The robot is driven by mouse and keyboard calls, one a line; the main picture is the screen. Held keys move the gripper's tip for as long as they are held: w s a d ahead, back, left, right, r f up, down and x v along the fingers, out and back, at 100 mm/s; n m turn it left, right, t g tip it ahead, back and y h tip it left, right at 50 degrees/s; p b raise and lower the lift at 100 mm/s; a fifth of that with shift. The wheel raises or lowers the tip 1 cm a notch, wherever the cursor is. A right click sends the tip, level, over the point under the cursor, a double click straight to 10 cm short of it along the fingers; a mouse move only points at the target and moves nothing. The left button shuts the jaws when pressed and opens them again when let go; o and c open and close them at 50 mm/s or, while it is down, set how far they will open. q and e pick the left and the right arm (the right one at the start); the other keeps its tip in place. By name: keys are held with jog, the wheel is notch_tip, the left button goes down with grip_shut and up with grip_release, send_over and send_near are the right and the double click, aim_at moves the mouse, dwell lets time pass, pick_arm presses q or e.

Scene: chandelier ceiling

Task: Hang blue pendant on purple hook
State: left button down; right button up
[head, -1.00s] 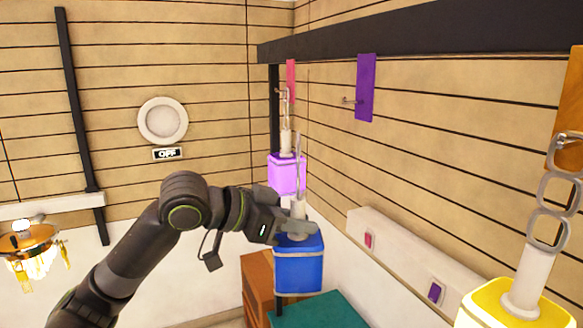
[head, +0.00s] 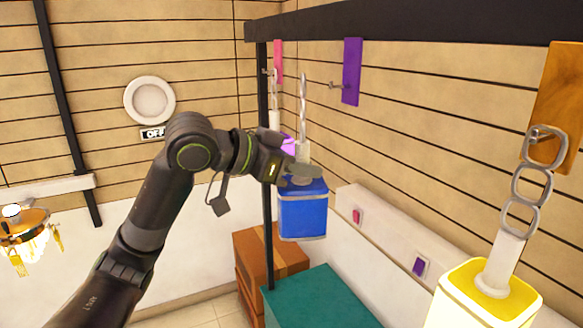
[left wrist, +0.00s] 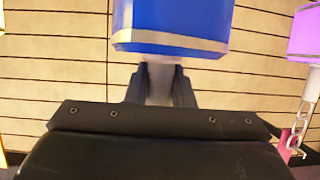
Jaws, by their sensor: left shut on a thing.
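My left gripper (head: 300,172) is shut on the white neck of the blue pendant (head: 302,212) and holds it upright in the air. The pendant's chain (head: 303,110) rises above the gripper. The left wrist view shows the blue shade (left wrist: 172,25) and the white neck (left wrist: 160,85) between the fingers. The purple hook plate (head: 352,72) is on the dark beam, with its metal hook (head: 337,85) sticking out to the left. The chain's top is to the left of this hook and close to its height in the picture, apart from it. My right gripper is not in view.
A purple-pink pendant (head: 287,144) hangs from the pink hook plate (head: 278,62), partly behind my gripper. A lit yellow pendant (head: 485,300) hangs from the orange plate (head: 562,95) at right. A teal-topped box (head: 320,295) and a brown box (head: 265,255) stand below.

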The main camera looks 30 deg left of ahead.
pick_arm(q)
jog(key=shift+w+d, duration=0.75)
jog(key=shift+w, duration=0.2)
jog(key=shift+w+d+r, duration=0.1)
jog(key=shift+w+d, duration=0.2)
jog(key=shift+w, duration=0.1)
dwell(0.3)
jog(key=shift+w+d, duration=0.65)
jog(key=shift+w, duration=0.15)
jog(key=shift+w+d, duration=0.15)
jog(key=shift+w+d, duration=0.4)
jog(key=shift+w, duration=0.15)
dwell(0.5)
jog(key=shift+f, duration=0.75)
dwell(0.4)
